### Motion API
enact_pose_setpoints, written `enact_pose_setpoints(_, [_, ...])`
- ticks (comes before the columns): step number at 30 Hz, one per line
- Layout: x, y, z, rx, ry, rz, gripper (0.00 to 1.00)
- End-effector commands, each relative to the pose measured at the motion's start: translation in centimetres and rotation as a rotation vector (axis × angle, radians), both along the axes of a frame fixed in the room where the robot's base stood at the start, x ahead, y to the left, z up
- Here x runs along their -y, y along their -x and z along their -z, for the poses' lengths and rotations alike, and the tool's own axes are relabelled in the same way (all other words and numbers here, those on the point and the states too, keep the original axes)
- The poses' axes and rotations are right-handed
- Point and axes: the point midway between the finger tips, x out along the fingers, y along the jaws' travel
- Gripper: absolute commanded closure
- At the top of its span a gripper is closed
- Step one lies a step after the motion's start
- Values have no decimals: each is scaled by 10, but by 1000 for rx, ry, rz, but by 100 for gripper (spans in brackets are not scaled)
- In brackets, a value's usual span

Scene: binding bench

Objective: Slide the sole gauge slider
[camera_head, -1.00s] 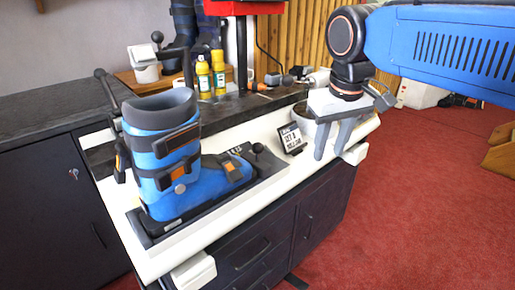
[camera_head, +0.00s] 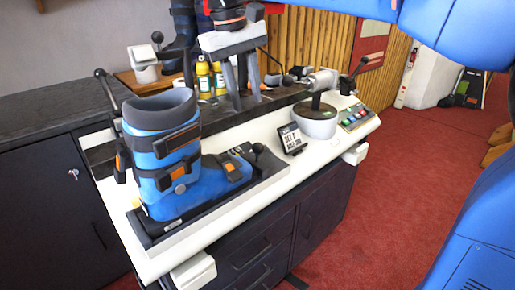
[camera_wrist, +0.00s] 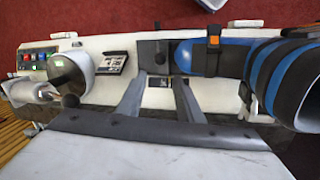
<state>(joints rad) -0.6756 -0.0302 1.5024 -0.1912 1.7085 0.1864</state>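The blue ski boot (camera_head: 180,165) stands upright on a dark plate (camera_head: 150,232) on the white bench. It also shows at the right of the wrist view (camera_wrist: 215,57). By its toe is a small black ball knob (camera_head: 258,148), which looks like the sole gauge slider; a dark knob also shows beside the toe in the wrist view (camera_wrist: 160,57). My gripper (camera_head: 247,104) is open and empty, fingers down, above the rear of the bench and behind the knob. In the wrist view, the knob lies just beyond the gap between my fingertips (camera_wrist: 159,74). Nothing visible touches the fingers.
A small black sign (camera_head: 291,138) stands right of the knob. Beyond it are a grey round pot (camera_head: 318,122) and a button panel (camera_head: 355,117). Yellow bottles (camera_head: 204,80) stand behind. A lever (camera_head: 103,85) rises left of the boot. Red floor lies in front.

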Motion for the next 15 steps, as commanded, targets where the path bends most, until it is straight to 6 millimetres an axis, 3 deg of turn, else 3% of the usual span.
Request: enact_pose_setpoints(15, [16,-7,87,-1,0,1,67])
